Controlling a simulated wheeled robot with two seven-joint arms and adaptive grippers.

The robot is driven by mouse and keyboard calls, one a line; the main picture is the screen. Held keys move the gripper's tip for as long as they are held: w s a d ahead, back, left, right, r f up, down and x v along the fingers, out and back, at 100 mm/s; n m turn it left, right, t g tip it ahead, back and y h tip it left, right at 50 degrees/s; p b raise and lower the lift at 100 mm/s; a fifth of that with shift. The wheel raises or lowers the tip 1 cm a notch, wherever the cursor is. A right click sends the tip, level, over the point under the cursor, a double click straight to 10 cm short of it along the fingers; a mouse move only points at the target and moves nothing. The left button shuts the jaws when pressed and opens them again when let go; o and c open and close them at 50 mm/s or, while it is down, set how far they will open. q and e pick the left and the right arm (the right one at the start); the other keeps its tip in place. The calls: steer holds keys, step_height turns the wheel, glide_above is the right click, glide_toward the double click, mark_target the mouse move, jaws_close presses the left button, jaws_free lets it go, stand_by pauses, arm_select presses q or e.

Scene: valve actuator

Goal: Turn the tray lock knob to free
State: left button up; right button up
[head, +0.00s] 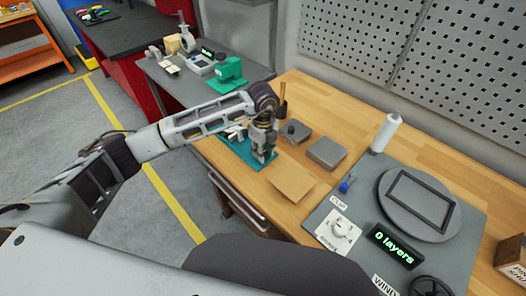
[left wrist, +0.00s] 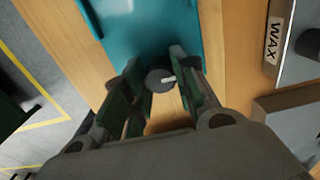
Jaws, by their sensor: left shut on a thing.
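My left gripper (head: 262,155) points down at the near edge of the teal tray (head: 233,147) on the wooden bench. In the left wrist view, the tray (left wrist: 145,30) lies just beyond the fingers. A small dark round knob (left wrist: 158,79) with a white pointer mark sits between the two fingertips (left wrist: 162,88). The left gripper is shut on this knob, and the pointer reaches toward the right finger. In the head view the knob is hidden by the gripper. My right gripper is not in view.
A dark grey block (head: 327,152), a smaller grey box (head: 295,131) and a brown flat sheet (head: 292,183) lie right of the gripper. A grey panel (head: 322,212) holds a dial (head: 338,232), a "0 layers" display (head: 394,246) and a round plate (head: 388,208).

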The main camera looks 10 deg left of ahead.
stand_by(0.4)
arm_select(q)
steer(key=o, duration=1.1)
steer(key=shift+c, duration=0.2)
steer(key=shift+r, duration=0.15)
step_height(320, 180, up, 12)
stand_by(0.5)
